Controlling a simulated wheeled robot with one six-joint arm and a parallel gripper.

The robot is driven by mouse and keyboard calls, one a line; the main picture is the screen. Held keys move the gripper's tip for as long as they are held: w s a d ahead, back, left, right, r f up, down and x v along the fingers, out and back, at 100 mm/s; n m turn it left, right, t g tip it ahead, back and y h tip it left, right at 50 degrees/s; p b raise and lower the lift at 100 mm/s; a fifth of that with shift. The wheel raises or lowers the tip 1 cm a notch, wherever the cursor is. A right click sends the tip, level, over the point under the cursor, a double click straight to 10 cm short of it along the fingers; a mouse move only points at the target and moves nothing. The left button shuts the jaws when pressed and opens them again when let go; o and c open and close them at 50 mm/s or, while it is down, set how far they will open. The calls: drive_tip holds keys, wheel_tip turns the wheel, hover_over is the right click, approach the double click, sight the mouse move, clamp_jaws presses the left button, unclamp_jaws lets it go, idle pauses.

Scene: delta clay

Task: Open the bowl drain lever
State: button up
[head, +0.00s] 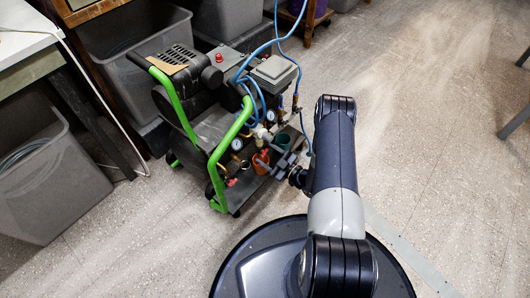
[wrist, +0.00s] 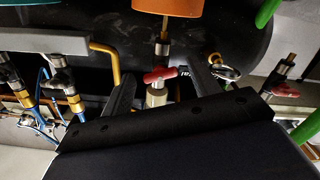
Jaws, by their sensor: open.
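The bowl drain lever, a small red handle (wrist: 160,75), sits on a brass and silver fitting below an orange bowl (wrist: 166,7) in the wrist view. The bowl also shows in the head view (head: 261,161) at the compressor's near side; the lever cannot be made out there. My gripper (wrist: 164,70) is open, with one dark finger left of the red lever and one right of it. The lever appears between the fingers, and I see no clear contact. In the head view my gripper (head: 282,162) is beside the bowl, small and partly hidden by my arm.
The compressor (head: 205,108) has green tube handles, gauges and blue hoses. A second red lever (wrist: 286,91) is on the right in the wrist view; brass fittings (wrist: 70,98) are on the left. A grey bin (head: 45,190) stands left.

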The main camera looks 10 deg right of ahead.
drive_tip(key=p+v, duration=0.2)
drive_tip(key=v, duration=0.7)
drive_tip(key=shift+c, duration=0.6)
